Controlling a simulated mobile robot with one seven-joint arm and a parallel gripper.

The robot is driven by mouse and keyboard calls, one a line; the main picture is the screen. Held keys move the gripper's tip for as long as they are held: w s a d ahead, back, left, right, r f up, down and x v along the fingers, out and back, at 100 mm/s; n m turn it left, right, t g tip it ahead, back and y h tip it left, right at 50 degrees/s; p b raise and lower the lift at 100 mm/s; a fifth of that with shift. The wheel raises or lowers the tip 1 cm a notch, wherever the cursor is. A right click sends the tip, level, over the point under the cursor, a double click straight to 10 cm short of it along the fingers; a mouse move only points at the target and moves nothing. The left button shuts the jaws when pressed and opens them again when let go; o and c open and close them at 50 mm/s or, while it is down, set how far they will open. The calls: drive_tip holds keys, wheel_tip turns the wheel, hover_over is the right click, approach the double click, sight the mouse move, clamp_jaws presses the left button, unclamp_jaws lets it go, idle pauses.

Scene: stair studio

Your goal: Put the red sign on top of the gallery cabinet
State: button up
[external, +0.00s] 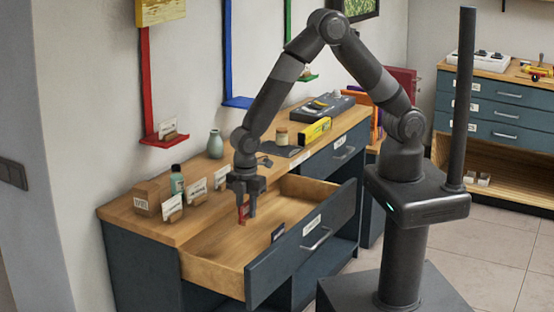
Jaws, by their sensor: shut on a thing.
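The red sign (242,211) is a small flat red piece held upright in my gripper (246,208). My gripper points down and is shut on it, over the open drawer (205,268) of the cabinet. I cannot tell whether the sign's lower edge touches the drawer floor. The cabinet (140,262) is dark blue with a wooden top (150,225). A small dark blue sign (278,233) stands in the drawer near its front panel, right of my gripper.
On the top stand a wooden block (146,199), a bottle (177,180), several white cards in holders (196,190), a vase (215,145), a jar (282,135) and a yellow box (315,130). Bare wood lies along the front left edge. The drawer's front panel (305,243) juts out.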

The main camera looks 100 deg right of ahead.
drive_tip(key=shift+s+d+r, duration=0.1)
drive_tip(key=shift+d+r, duration=0.05)
drive_tip(key=shift+d, duration=0.05)
wheel_tip(320, 180, up, 20)
drive_tip(key=s+d+m, duration=0.2)
drive_tip(key=s+d, duration=0.1)
drive_tip(key=d, duration=1.6)
drive_tip(key=s+d+m, duration=0.3)
drive_tip(key=s+d, duration=0.1)
drive_tip(key=d, duration=1.4)
drive_tip(key=w+a+f, duration=0.2)
drive_tip(key=w+f, duration=0.1)
drive_tip(key=f, duration=0.1)
drive_tip(key=w+a+f, duration=0.2)
drive_tip(key=w+f, duration=0.1)
drive_tip(key=w+a+f, duration=0.2)
drive_tip(key=w+f, duration=0.1)
drive_tip(key=f, duration=0.1)
drive_tip(key=shift+w+a+f, duration=0.1)
drive_tip(key=shift+a+f, duration=0.1)
drive_tip(key=shift+f, duration=2.15)
